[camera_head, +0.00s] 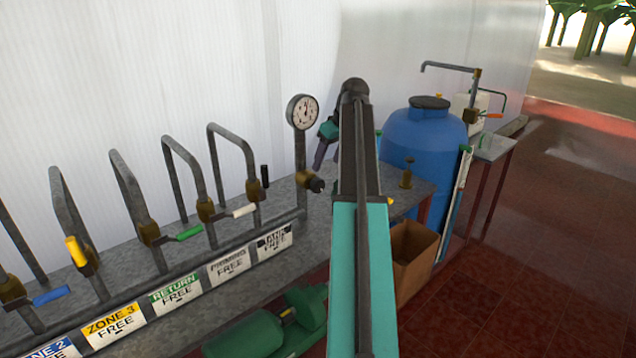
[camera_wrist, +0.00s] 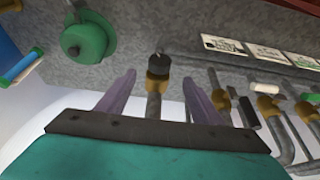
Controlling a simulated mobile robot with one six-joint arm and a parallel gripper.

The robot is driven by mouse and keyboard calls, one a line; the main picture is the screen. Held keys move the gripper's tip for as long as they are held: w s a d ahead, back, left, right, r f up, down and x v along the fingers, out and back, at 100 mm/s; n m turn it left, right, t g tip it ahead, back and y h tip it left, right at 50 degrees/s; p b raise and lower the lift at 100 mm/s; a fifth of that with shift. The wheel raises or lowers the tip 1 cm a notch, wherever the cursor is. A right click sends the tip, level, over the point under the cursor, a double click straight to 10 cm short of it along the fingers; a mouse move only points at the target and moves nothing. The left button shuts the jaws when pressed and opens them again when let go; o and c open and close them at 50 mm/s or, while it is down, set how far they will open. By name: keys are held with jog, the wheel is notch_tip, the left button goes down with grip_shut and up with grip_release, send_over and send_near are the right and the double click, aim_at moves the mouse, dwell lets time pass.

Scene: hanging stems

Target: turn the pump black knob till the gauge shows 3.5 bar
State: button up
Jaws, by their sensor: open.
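The pump's black knob (camera_head: 317,185) sits on a brass fitting at the foot of the gauge's pipe. It also shows in the wrist view (camera_wrist: 159,66), pointing away from me on its brass body (camera_wrist: 157,86). The round white gauge (camera_head: 302,112) stands above it on the pipe; its dark needle is too small to read. My gripper (camera_wrist: 159,76) is open, its two purple fingers on either side of the fitting as seen in the wrist view, apart from the knob. In the head view my arm hides most of the gripper; one purple finger shows above the knob.
Pipes with coloured levers, such as the white lever (camera_head: 244,211) and black lever (camera_head: 265,176), stand left of the knob. A blue tank (camera_head: 425,140) and cardboard box (camera_head: 413,262) are right. A green round part (camera_wrist: 88,38) lies left in the wrist view.

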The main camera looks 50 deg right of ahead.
aim_at(320, 180)
jog(key=shift+p+x, duration=1.5)
jog(key=shift+x, duration=4.15)
jog(key=c, duration=1.1)
jog(key=shift+o, duration=0.2)
jog(key=shift+y, duration=0.4)
